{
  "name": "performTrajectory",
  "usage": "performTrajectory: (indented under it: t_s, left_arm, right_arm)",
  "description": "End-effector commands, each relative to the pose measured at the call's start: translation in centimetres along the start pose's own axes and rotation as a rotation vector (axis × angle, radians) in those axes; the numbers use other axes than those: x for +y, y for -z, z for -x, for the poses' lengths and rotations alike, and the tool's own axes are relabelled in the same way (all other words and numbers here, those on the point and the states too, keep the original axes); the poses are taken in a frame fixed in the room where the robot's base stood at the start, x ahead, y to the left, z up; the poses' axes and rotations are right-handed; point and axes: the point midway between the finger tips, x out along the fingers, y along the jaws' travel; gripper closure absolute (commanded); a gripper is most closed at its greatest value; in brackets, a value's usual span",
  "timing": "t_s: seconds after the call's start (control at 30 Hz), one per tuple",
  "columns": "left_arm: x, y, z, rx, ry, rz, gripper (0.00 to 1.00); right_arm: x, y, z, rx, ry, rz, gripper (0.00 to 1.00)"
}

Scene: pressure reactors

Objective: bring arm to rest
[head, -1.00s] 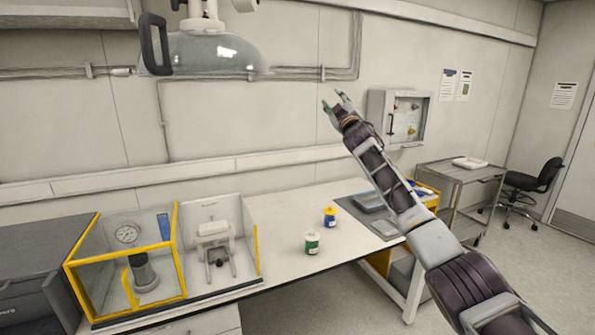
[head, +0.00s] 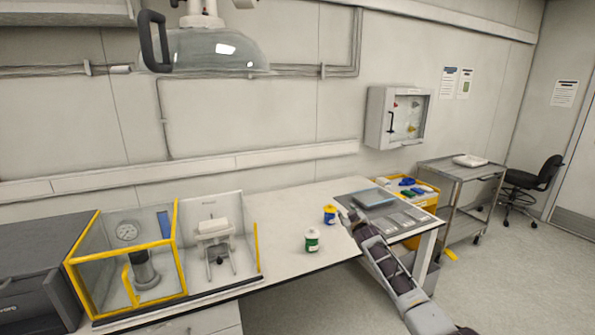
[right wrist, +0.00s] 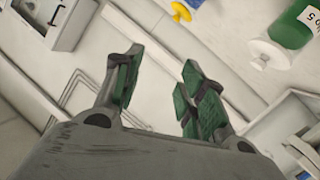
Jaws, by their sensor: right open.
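My right gripper (head: 348,216) is low over the right part of the bench, beside the blue-and-yellow jar and to the right of the green jar. In the right wrist view its two green-padded fingers (right wrist: 155,92) are apart, with nothing between them. My right arm (head: 385,262) comes in from the lower right. My left gripper is in neither current view.
The green jar (head: 312,240) and blue-and-yellow jar (head: 329,215) stand on the white bench (head: 285,215). A yellow-framed enclosure (head: 125,265) is at left. A grey mat (head: 405,213) lies by the arm. A clear hood (head: 205,52) hangs above; a wall cabinet (head: 398,117) is behind.

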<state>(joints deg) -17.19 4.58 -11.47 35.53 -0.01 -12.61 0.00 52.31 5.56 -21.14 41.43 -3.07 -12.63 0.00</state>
Motion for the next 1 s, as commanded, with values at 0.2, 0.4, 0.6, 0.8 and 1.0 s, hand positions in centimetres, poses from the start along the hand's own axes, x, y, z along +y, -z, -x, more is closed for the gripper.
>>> performTrajectory:
  t_s: [0.2,0.4,0.6,0.8,1.0]
  left_arm:
    - [0.0,0.0,0.0,0.0,0.0,0.0,0.74]
    - [0.0,0.0,0.0,0.0,0.0,0.0,0.74]
    - [0.0,0.0,0.0,0.0,0.0,0.0,0.74]
    - [0.0,0.0,0.0,0.0,0.0,0.0,0.74]
    - [0.0,0.0,0.0,0.0,0.0,0.0,0.74]
  right_arm:
    - [-3.3,-10.0,1.2,-0.117,0.034,-0.06,0.59]
    - [-6.2,-18.5,3.3,-0.219,0.06,-0.103,0.59]
    - [-9.2,-26.8,6.3,-0.32,0.083,-0.133,0.59]
    - [-12.2,-34.6,10.1,-0.419,0.106,-0.155,0.59]
    - [-15.2,-42.0,14.8,-0.518,0.128,-0.175,0.59]
